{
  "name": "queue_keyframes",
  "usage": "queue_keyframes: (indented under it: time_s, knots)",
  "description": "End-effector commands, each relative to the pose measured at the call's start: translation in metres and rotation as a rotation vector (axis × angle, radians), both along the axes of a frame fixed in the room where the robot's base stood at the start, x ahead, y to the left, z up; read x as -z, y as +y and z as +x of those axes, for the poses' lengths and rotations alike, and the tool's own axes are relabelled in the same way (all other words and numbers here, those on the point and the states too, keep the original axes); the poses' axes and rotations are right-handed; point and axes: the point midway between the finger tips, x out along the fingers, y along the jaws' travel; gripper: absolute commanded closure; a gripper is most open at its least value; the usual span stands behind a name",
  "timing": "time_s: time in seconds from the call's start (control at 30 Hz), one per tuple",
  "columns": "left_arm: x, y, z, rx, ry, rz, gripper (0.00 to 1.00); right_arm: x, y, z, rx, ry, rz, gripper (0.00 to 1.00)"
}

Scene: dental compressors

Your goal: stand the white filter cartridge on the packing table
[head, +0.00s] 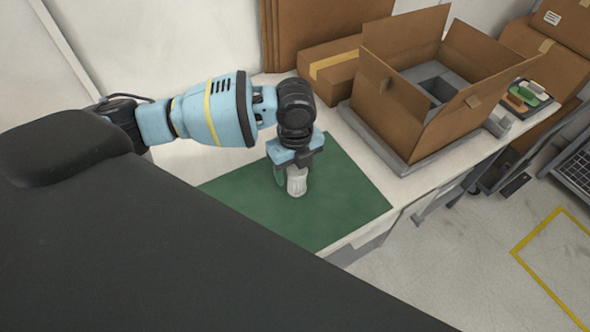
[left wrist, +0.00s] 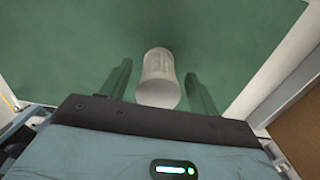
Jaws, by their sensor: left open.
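The white filter cartridge (head: 297,181) stands upright on the green mat (head: 345,205) of the packing table (head: 362,238). My left gripper (head: 289,177) is above it, pointing down. In the left wrist view the cartridge (left wrist: 158,78) is between the two green fingers (left wrist: 159,88) of the left gripper, with a gap visible on each side. The left gripper is open and not holding it. My right gripper is not in view.
An open cardboard box (head: 405,115) stands on a grey tray (head: 412,165) to the right. A closed box (head: 330,70) is behind. A small tray with coloured items (head: 523,97) is at the far right. The mat around the cartridge is clear.

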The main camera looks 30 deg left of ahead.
Motion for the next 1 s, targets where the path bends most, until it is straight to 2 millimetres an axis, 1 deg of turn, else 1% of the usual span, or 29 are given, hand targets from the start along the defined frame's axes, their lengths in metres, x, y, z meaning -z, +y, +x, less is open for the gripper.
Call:
queue_keyframes:
  time_s: [0.03, 0.3, 0.5, 0.6, 0.7, 1.0]
  knots:
    - [-0.01, 0.0, 0.001, 0.0, -0.005, -0.001, 0.38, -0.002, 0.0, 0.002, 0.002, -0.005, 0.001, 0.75]
    - [-0.065, 0.0, 0.001, 0.001, -0.008, -0.001, 0.38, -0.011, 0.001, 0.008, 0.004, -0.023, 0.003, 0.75]
    - [-0.097, 0.0, 0.001, 0.0, -0.004, -0.001, 0.38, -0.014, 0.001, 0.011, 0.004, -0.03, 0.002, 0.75]
    - [-0.107, 0.0, 0.001, 0.0, -0.003, -0.002, 0.38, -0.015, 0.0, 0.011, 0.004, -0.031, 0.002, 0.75]
    - [-0.112, 0.0, 0.0, 0.001, -0.001, -0.001, 0.38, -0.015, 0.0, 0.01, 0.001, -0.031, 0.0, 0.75]
    - [-0.113, 0.0, 0.0, 0.001, 0.001, -0.001, 0.38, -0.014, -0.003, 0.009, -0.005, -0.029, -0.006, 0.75]
